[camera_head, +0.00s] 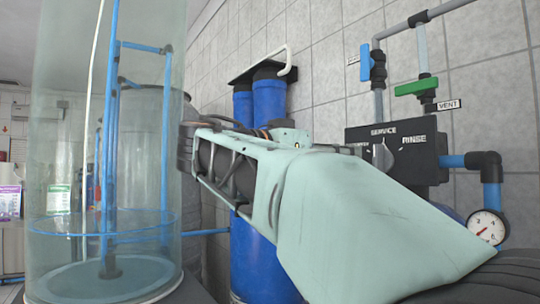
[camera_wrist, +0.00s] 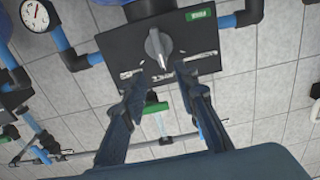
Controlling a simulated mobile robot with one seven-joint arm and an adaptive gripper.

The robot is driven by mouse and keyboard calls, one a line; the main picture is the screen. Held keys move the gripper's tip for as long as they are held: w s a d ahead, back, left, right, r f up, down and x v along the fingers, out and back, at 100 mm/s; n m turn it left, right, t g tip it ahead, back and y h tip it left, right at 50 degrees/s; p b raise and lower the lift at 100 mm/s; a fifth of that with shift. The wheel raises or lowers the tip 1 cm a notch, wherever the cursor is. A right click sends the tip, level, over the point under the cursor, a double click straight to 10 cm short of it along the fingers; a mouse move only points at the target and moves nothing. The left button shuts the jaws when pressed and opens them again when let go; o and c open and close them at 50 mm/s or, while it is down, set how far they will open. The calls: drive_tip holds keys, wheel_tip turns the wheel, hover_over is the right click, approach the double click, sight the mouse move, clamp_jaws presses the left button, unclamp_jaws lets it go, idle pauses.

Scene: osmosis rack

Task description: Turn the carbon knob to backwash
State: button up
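The carbon knob (camera_head: 382,156) is a grey handle on the black control box (camera_head: 428,160). The words SERVICE and RINSE read on the box; the label left of the knob is mostly covered by my arm. The knob's handle stands roughly upright, under SERVICE. In the wrist view, which is upside down, the knob (camera_wrist: 158,47) sits centred on the box face (camera_wrist: 115,48). My gripper (camera_wrist: 160,73) is open and empty, its two dark fingers apart, pointing at the knob. The knob lies beyond the fingertips, between their lines, with no contact visible. My gripper is hidden in the head view.
Green-handled (camera_head: 416,87) and blue-handled (camera_head: 366,62) valves stand above the box. A pressure gauge (camera_head: 488,227) and pipe elbow (camera_head: 485,164) are at its right. Blue filter tanks (camera_head: 270,98) stand behind my arm. A clear cylinder (camera_head: 60,130) fills the left.

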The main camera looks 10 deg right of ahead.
sight(374, 155)
drive_tip(key=p+x, duration=0.1)
drive_tip(key=x, duration=0.9)
drive_tip(key=shift+w+d+p, duration=0.15)
drive_tip(key=shift+w+p, duration=0.05)
drive_tip(key=shift+p, duration=0.1)
clamp_jaws()
